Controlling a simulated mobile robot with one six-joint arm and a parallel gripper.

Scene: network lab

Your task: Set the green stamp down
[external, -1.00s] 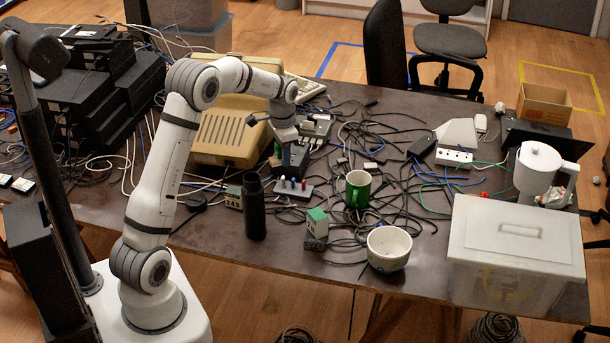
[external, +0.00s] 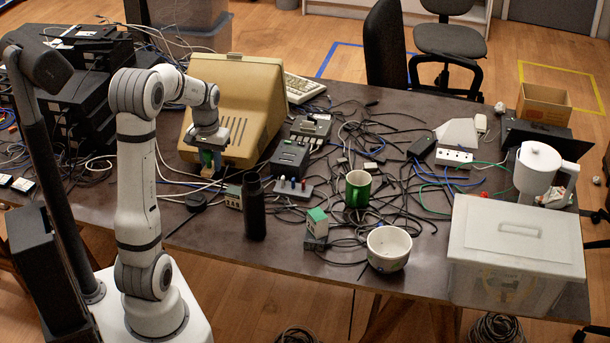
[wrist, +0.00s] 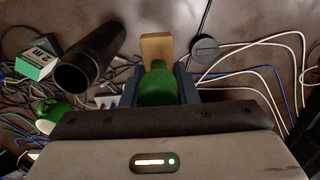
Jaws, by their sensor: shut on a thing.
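My gripper (external: 211,163) is shut on the green stamp, in front of the beige monitor in the external view. In the wrist view the green stamp (wrist: 158,88) has a rounded green handle between the dark blue fingers, with a tan block (wrist: 157,47) at its far end.
A dark bottle (external: 253,207) stands to the right of my gripper, with a green-and-white box (external: 316,222) beyond it. A black puck (external: 196,201) and pale cables (wrist: 250,42) lie near the stamp. Bare tabletop (external: 200,235) shows along the front edge.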

